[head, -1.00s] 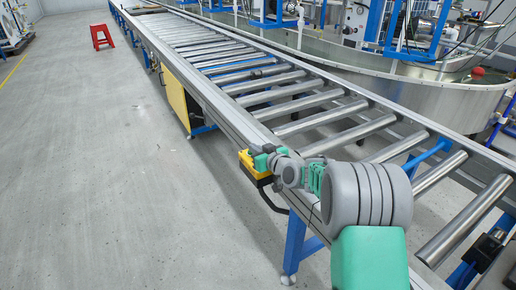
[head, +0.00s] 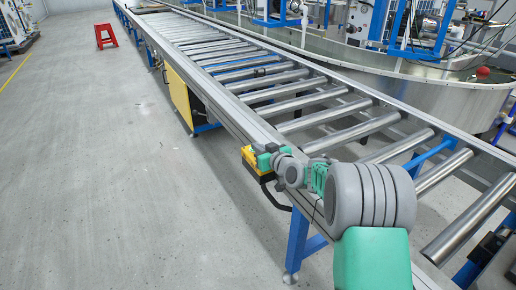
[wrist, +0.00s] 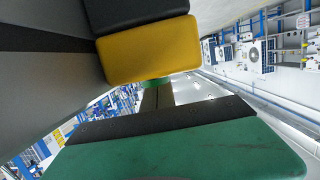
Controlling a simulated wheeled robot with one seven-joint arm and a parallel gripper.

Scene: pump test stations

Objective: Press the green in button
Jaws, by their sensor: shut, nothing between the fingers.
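A yellow button box (head: 248,158) sits on the near side rail of the roller conveyor. My gripper (head: 261,158) is right against or just beside it, and the button face is hidden in the head view. In the wrist view the yellow box (wrist: 150,52) fills the upper middle, with a dark part above it. A small green button (wrist: 156,83) sticks out below its edge. My gripper's fingers (wrist: 157,93) are shut and empty, with their tips at the green button. I cannot tell whether they touch it or whether it is pushed in.
The roller conveyor (head: 290,105) runs away to the far left. A yellow panel (head: 178,97) stands under it. A red stool (head: 105,36) is on the floor far left. A large metal tank (head: 440,95) is behind the conveyor. The grey floor (head: 90,190) on the left is clear.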

